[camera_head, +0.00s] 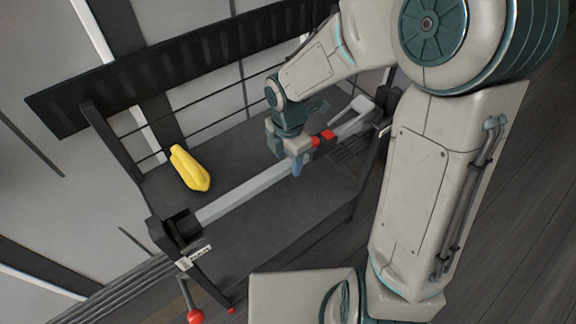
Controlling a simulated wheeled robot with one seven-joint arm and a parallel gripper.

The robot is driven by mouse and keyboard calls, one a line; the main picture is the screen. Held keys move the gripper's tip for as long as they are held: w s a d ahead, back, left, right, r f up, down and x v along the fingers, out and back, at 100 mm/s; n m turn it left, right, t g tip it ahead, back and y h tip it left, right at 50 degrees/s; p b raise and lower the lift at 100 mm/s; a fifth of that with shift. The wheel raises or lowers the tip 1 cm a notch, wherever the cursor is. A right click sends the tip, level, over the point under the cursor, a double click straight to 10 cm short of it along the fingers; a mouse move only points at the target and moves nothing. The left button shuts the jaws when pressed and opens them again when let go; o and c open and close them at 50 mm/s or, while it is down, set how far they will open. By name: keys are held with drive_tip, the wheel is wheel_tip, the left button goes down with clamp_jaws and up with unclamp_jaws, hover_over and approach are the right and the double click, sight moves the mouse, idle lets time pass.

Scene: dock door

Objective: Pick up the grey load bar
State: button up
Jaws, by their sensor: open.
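The grey load bar (240,192) lies lengthwise across a dark rack, from a black bracket at the lower left toward the upper right. A red part (323,138) shows on it just right of my gripper. My gripper (296,168) is over the middle of the bar, with its fingertips at the bar. It is open. I cannot tell whether the fingers touch the bar or straddle it. The gripper body hides a short stretch of the bar.
A yellow folded object (189,168) lies on the dark shelf (232,150) behind the bar. The black end bracket (180,228) carries a white label. A lever with a red knob (195,316) hangs below it. Dark rails run along the back.

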drive_tip(key=shift+f, duration=0.8)
clamp_jaws()
drive_tip(key=shift+a, duration=0.1)
drive_tip(key=shift+r, duration=0.2)
